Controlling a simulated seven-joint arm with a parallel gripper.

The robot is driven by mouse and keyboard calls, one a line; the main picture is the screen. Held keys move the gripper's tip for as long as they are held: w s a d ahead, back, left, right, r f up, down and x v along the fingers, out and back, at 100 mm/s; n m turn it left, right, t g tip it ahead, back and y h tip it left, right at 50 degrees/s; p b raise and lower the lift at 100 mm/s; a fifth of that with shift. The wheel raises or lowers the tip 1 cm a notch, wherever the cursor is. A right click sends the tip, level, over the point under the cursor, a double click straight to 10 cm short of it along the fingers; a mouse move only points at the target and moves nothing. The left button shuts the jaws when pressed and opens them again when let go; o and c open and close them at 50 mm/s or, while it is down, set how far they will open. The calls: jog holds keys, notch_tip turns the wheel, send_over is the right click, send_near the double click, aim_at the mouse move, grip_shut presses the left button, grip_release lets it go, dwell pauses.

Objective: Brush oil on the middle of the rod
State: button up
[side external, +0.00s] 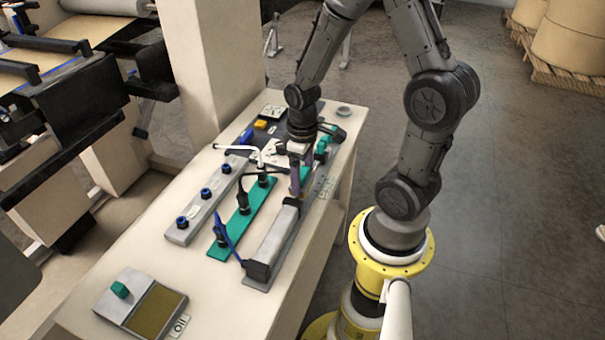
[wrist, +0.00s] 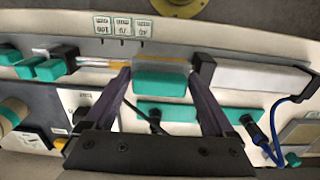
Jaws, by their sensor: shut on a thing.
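My gripper (wrist: 160,75) is shut on a teal block with a pale grey band, which I take to be the brush (wrist: 160,85). The rod (wrist: 103,63), thin with a yellowish stretch, runs left from behind the brush in the wrist view. The brush covers part of the rod; I cannot tell whether they touch. In the side external view my gripper (side external: 296,172) is low over the bench by the far end of the long grey bar (side external: 276,238); the brush is not clear there. The oil tray (side external: 158,306), with an amber surface, lies at the bench's near end.
A teal strip (side external: 236,222) with dark fittings and a grey strip (side external: 195,220) with blue-ringed fittings lie beside the bar. A blue hose (side external: 225,232) rises near the bar's end. Teal blocks (wrist: 48,69) stand left of the rod. The bench front (side external: 110,270) has free room.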

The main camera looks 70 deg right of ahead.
jog(key=shift+d, duration=0.1)
jog(key=shift+d+f, duration=0.15)
jog(key=shift+d, duration=1.8)
notch_tip(320, 180, up, 6)
dwell(0.7)
